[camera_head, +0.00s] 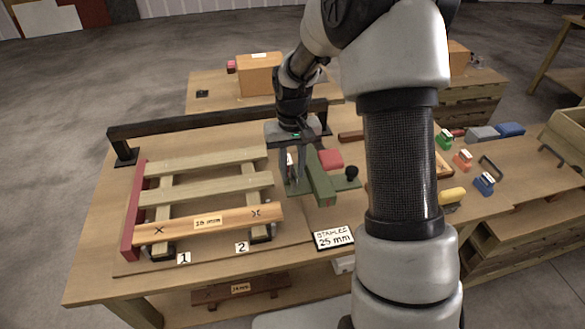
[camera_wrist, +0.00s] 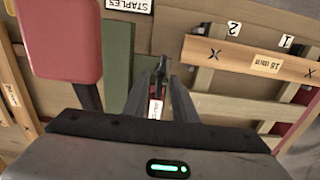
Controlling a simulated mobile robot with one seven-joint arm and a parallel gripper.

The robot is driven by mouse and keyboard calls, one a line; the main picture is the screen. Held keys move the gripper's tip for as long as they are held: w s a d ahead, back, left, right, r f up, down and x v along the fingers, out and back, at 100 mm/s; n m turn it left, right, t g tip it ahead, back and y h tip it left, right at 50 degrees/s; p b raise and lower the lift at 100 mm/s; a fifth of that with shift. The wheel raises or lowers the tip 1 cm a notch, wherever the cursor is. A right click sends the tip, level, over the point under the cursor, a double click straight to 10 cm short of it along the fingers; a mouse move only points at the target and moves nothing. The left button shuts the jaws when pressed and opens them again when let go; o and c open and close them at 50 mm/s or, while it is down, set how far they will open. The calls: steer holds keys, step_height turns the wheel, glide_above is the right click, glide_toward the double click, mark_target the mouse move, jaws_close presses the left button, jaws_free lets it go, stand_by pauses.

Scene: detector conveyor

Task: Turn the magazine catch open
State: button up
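The green stapling tool (camera_head: 319,180) lies on the bench, right of the slatted wooden frame; its green body also shows in the wrist view (camera_wrist: 117,55). A slim dark upright part (camera_wrist: 160,68), which looks like the magazine catch, stands beside the green body. A small red part with a white label (camera_wrist: 155,108) is just below it in the picture. My gripper (camera_head: 292,182) points down at the tool's left side. In the wrist view my two fingers (camera_wrist: 159,88) stand apart on either side of the dark part, with gaps visible. Contact cannot be made out.
A red pad (camera_head: 330,159) and a black knob (camera_head: 352,172) belong to or sit by the tool. The slatted frame (camera_head: 205,183) with a marked board (camera_head: 208,223) is on the left. A "STAPLES 25 mm" sign (camera_head: 333,238) stands in front. My arm hides the bench's middle right.

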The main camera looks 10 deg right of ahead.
steer(key=shift+c, duration=0.4)
jaws_close()
steer(key=shift+n, duration=0.4)
steer(key=n, duration=0.3)
steer(key=shift+a, duration=0.15)
steer(key=n+p, duration=0.1)
steer(key=n, duration=0.3)
steer(key=shift+a+r+n, duration=0.1)
steer(key=shift+a+n, duration=0.05)
steer(key=shift+n, duration=0.15)
steer(key=n+p, duration=0.2)
steer(key=n, duration=0.2)
steer(key=shift+s+a, duration=0.1)
steer(key=shift+s, duration=0.1)
steer(key=n+p, duration=0.2)
steer(key=n, duration=0.3)
steer(key=shift+s, duration=0.15)
steer(key=shift+n, duration=0.4)
